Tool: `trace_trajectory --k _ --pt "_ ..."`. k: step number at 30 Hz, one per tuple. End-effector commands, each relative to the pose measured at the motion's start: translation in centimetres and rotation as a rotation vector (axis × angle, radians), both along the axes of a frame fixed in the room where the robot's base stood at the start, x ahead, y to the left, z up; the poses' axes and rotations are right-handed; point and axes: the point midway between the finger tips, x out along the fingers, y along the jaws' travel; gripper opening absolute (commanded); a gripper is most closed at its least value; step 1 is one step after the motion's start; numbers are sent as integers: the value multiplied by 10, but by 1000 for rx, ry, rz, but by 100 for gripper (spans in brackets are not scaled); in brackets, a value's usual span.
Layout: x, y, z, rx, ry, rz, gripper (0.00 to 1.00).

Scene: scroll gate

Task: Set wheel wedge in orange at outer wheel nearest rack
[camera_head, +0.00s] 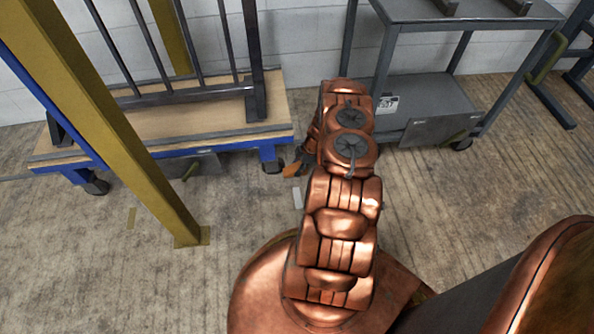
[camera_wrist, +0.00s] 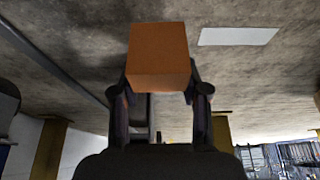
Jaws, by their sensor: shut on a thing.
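The orange wheel wedge (camera_wrist: 158,55) is held between the two dark fingers of my gripper (camera_wrist: 160,92) in the wrist view. In the head view the wedge (camera_head: 291,170) is a small orange patch just above the floor, left of my copper arm. My arm hides most of the gripper there. The dark outer wheel (camera_head: 272,167) under the right end of the blue-framed cart (camera_head: 215,160) is close to the left of the wedge. Whether they touch cannot be told. Another wheel (camera_head: 95,187) is under the cart's left end.
A grey shelf rack (camera_head: 435,95) on castors stands right of the cart, beyond my arm. A yellow post (camera_head: 120,130) stands at left with its foot on the floor. A pale floor marking (camera_head: 297,198) lies near the arm. Floor at lower left is clear.

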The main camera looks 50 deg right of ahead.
Motion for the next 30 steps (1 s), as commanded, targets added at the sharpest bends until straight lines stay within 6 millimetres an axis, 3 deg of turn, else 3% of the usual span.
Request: trace_trajectory --k 12,19,30 --pt "20 -14 -1 1 0 2 0" --pt "18 -13 -35 4 2 0 0" --pt "18 -13 -36 3 0 1 0"
